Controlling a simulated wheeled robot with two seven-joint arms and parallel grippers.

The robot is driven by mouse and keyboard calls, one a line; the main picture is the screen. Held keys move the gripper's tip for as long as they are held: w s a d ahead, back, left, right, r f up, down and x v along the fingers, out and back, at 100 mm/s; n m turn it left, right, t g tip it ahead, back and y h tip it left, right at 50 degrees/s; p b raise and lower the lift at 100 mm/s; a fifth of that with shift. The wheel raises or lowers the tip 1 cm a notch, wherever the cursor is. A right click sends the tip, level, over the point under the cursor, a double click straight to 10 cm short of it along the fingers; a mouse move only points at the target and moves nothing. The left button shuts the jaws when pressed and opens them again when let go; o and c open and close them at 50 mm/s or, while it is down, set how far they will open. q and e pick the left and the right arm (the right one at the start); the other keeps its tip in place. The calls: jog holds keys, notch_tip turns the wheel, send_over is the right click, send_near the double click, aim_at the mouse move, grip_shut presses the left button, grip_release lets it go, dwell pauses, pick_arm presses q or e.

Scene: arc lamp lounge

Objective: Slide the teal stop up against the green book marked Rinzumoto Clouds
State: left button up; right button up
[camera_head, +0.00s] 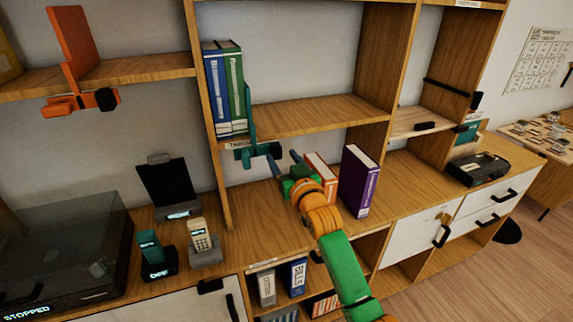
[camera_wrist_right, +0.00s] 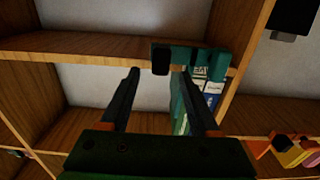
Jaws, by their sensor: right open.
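The green book (camera_head: 230,85) stands upright on the upper shelf, right of a blue book (camera_head: 214,90); its spine lettering is too small to read. The teal stop (camera_head: 249,112) stands just right of the green book, its lower part hanging over the shelf's front edge. Whether they touch is unclear. In the right wrist view, the teal stop (camera_wrist_right: 184,56) with a black knob shows ahead of the fingers, the books behind it. My right gripper (camera_head: 284,160) is open and empty, just right of the stop's lower part. My left gripper is out of view.
The shelf (camera_head: 310,115) right of the stop is clear. Below stand a purple book (camera_head: 359,181) and an orange-and-white book (camera_head: 320,174), close to my right arm. An orange stop (camera_head: 72,45) is on the left shelf. Phones and a dark turntable-like box (camera_head: 65,250) sit lower left.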

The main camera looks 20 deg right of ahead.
jog(key=s, duration=0.3)
jog(key=shift+s, duration=0.1)
jog(key=s+f+g, duration=0.3)
jog(key=f, duration=0.9)
jog(key=s+f+g, duration=0.3)
jog(key=f, duration=1)
jog(key=s+f+n+g, duration=0.1)
jog(key=s+f+g, duration=0.3)
jog(key=s+f, duration=0.8)
jog(key=s+f+g, duration=0.2)
jog(key=s+f, duration=0.3)
jog(key=s, duration=0.5)
jog(key=s+d+f+g, duration=0.1)
jog(key=s+f, duration=0.4)
jog(key=s, duration=0.5)
jog(key=s+f+n+g, duration=0.1)
jog(key=s+f+g, duration=0.3)
jog(key=s, duration=0.6)
jog(key=shift+s+d+f+h, duration=0.2)
jog(key=shift+s+f+h, duration=0.15)
jog(key=shift+f, duration=0.35)
